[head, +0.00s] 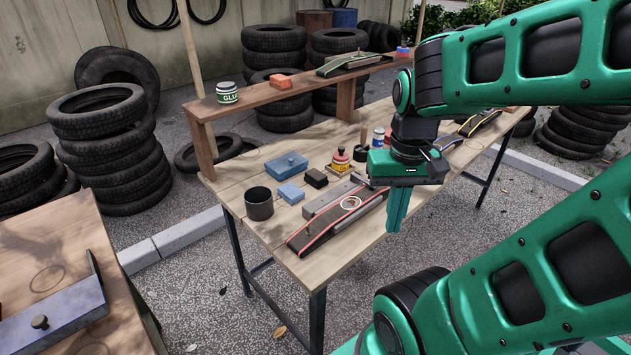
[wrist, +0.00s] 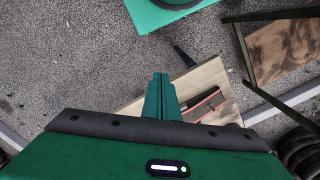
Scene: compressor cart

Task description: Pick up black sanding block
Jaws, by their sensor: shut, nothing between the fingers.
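The black sanding block (head: 316,178) is a small dark block lying on the wooden workbench (head: 285,235). It sits between a small blue block (head: 291,193) and a yellow-and-red item (head: 340,160) in the head view. I cannot make it out in the wrist view. My gripper (head: 396,212) points down to the right of the block, near the bench's front edge. Its green fingers (wrist: 161,98) are together and hold nothing. It is well apart from the block.
A dark skateboard-like deck (head: 318,232) and a grey bar (head: 330,198) lie between block and gripper. A dark cup (head: 259,204) and blue box (head: 286,166) stand left of the block. A raised shelf (head: 258,100) runs along the back. Tyre stacks (head: 110,150) stand behind.

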